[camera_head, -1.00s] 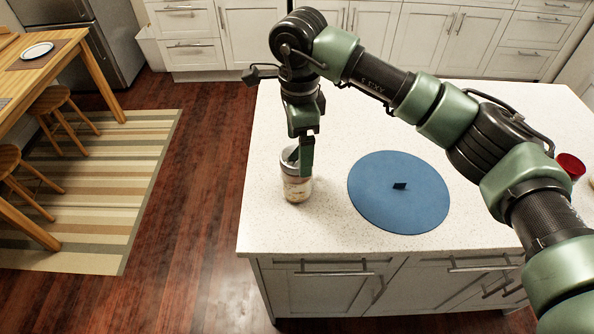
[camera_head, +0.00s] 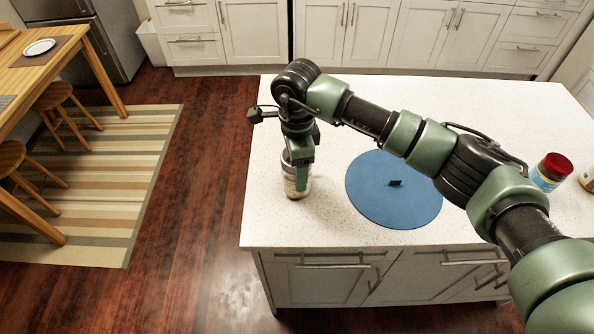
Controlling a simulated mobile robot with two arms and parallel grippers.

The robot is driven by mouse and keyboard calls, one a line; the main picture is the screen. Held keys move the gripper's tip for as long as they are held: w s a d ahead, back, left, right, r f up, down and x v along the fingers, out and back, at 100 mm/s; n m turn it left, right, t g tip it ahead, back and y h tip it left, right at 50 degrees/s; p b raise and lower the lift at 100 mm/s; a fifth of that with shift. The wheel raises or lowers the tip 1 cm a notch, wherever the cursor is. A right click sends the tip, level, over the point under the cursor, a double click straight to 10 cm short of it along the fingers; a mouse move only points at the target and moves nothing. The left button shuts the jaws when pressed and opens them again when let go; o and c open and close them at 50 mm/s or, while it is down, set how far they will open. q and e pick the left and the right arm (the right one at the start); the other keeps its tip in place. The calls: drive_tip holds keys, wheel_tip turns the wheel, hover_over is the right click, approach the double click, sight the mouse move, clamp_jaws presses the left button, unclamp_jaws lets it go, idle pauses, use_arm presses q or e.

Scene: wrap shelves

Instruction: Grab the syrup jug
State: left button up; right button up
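A glass jar (camera_head: 288,187) with a grey lid and pale contents stands upright near the left edge of the counter. I cannot tell whether it is the syrup jug. My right gripper (camera_head: 301,184) points down at this jar, and its green finger covers part of the lid and the front. The other finger is largely hidden, so I cannot tell whether the gripper has closed on the jar. My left gripper is not in view.
A blue round mat (camera_head: 375,205) with a small dark piece (camera_head: 395,183) lies on the white speckled counter (camera_head: 330,228). A red-lidded jar (camera_head: 550,172) and a partly cut-off container (camera_head: 589,178) stand at the right. The counter's front left is clear.

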drive_tip(key=c, duration=0.5)
drive_tip(key=shift+r, duration=0.1)
clamp_jaws()
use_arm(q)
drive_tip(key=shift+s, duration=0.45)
use_arm(e)
drive_tip(key=shift+w, duration=0.1)
